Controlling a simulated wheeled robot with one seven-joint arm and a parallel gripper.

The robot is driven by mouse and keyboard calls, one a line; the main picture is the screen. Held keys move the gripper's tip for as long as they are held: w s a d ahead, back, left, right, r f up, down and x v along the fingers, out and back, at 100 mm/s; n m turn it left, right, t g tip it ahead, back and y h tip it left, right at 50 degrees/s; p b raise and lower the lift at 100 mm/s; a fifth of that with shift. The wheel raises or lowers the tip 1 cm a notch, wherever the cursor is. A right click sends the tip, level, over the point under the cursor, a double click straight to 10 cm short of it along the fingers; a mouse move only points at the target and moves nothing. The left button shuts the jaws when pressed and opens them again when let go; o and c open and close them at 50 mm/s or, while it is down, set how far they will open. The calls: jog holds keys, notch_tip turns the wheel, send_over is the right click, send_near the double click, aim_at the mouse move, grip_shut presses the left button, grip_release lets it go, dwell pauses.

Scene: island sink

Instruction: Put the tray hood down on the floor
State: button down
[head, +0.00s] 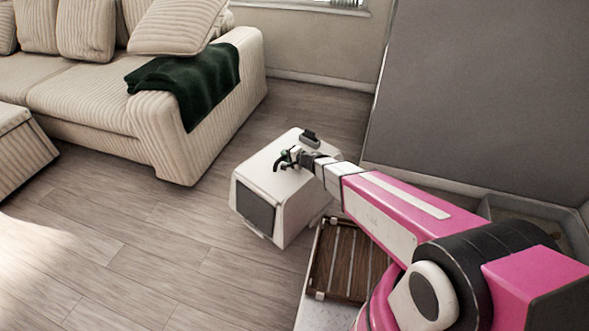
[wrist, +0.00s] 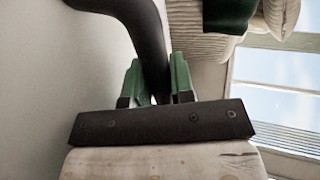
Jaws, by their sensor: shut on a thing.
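The tray hood (head: 278,178) is a white box with a dark grey panel on its front face. It is in the middle of the head view, beyond the end of my arm. My gripper (head: 288,159) has green fingers and is at the hood's top. In the wrist view my gripper (wrist: 155,80) is shut on a dark curved handle (wrist: 145,28), with a finger on each side of it. The hood looks upright and low over the floor. I cannot tell whether its underside touches the floor. My arm hides part of the hood's right side.
A brown slatted wooden rack (head: 338,255) in a pale tray lies right of the hood, partly behind my arm. A beige sofa (head: 180,120) with a dark green blanket (head: 190,80) stands at upper left. The wood floor (head: 150,225) is clear left of the hood.

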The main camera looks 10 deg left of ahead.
jog(key=w+f, duration=0.2)
jog(key=w, duration=0.1)
jog(key=w+d+f, duration=0.1)
jog(key=w+f, duration=0.1)
jog(key=w, duration=0.1)
jog(key=w+d+f, duration=0.1)
jog(key=w+f, duration=0.1)
jog(key=w, duration=0.1)
jog(key=shift+w, duration=0.35)
notch_tip(320, 180, down, 4)
jog(key=shift+r, duration=0.1)
jog(key=c, duration=1)
grip_release()
